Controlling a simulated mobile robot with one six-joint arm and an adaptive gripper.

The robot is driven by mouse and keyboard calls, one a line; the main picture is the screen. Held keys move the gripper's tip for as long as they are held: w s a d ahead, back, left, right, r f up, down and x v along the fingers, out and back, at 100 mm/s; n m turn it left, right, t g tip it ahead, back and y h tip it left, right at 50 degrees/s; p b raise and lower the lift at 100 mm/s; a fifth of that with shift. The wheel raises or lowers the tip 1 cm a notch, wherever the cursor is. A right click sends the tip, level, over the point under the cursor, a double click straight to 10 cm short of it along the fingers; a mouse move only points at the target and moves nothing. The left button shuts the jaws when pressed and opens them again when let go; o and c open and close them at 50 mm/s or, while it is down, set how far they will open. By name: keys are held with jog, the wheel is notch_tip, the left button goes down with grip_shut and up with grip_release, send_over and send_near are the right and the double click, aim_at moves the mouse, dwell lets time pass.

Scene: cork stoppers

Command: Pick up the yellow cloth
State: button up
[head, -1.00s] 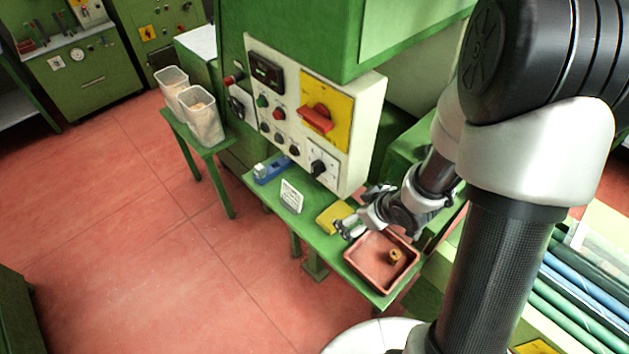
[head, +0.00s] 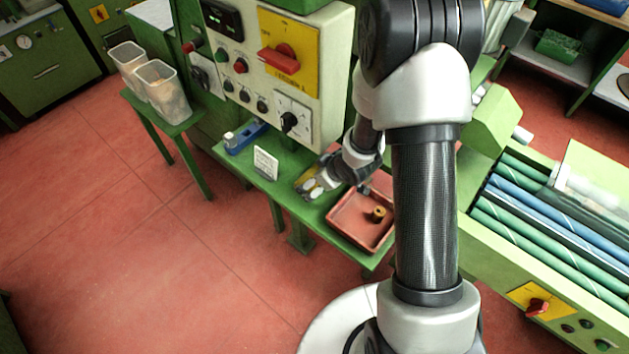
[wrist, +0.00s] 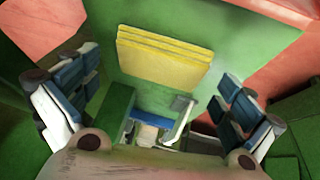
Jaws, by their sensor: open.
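The yellow cloth (wrist: 162,57) is a folded, layered rectangle on the green shelf; in the wrist view it lies ahead of my gripper, between the lines of the two fingers. In the head view the cloth (head: 312,178) is mostly hidden behind my gripper (head: 316,190). My gripper also shows in the wrist view (wrist: 155,105), with its fingers spread wide and nothing between them. I cannot tell whether a fingertip touches the cloth.
A red tray (head: 345,228) with a cork stopper (head: 378,214) sits right of the cloth. A small white sign (head: 266,164) and a blue object (head: 245,137) stand to the left. The control panel (head: 268,60) rises behind the shelf (head: 285,190).

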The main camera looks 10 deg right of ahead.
jog(key=x, duration=0.2)
jog(key=shift+w+a+f+b, duration=0.1)
jog(key=shift+w+f+b, duration=0.05)
jog(key=shift+f+b, duration=0.15)
jog(key=shift+c, duration=0.5)
jog(key=c, duration=0.6)
jog(key=shift+r, duration=0.15)
jog(key=shift+r+p, duration=0.3)
jog(key=shift+p, duration=0.05)
jog(key=s+a, duration=0.3)
jog(key=a, duration=0.1)
jog(key=s+a+p, duration=0.1)
jog(key=s+a, duration=0.3)
jog(key=a, duration=0.1)
jog(key=s+a, duration=0.3)
jog(key=a, duration=0.2)
jog(key=shift+s+a+r, duration=0.25)
jog(key=shift+s+r, duration=0.1)
